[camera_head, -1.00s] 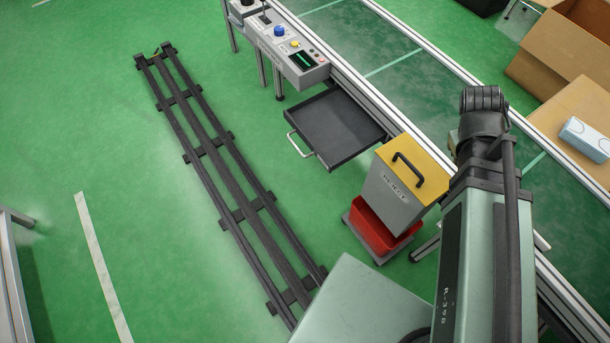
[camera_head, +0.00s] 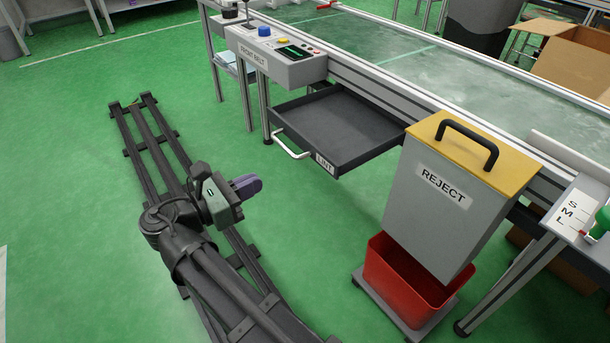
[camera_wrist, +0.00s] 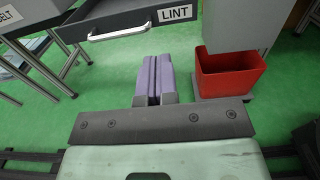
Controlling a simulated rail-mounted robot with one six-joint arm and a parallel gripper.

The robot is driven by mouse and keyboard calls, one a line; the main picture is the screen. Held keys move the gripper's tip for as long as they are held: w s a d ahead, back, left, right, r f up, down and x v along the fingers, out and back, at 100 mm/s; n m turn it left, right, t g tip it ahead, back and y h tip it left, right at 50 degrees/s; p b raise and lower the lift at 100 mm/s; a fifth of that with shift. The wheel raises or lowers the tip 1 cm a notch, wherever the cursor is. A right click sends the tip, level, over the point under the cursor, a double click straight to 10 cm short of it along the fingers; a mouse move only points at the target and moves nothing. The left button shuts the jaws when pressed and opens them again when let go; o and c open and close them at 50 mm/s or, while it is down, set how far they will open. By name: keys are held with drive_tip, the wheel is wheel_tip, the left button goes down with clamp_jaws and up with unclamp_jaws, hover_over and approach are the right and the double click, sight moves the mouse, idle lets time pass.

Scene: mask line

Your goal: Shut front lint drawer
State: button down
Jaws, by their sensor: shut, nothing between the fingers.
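The front lint drawer (camera_head: 340,128) is a dark grey open tray under the belt table, pulled well out, with a LINT label and a silver bar handle (camera_head: 291,146) on its front. The drawer looks empty. In the wrist view its front panel (camera_wrist: 140,17), label and handle (camera_wrist: 119,32) show at the top. My gripper (camera_head: 258,184) is shut and empty, in front of and below the drawer in the head view, apart from it. Its purple fingers (camera_wrist: 153,60) lie together in the wrist view, pointing toward the drawer front without touching it.
A grey REJECT chute (camera_head: 432,215) with a yellow top and black handle stands right of the drawer, over a red bin (camera_head: 405,285). A FRONT BELT control box (camera_head: 275,52) sits above left. My rail runs along the green floor; the floor before the drawer is clear.

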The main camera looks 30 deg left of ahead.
sight(319, 152)
drive_tip(key=x, duration=1.4)
drive_tip(key=shift+d+r, duration=0.1)
drive_tip(key=shift+w, duration=0.15)
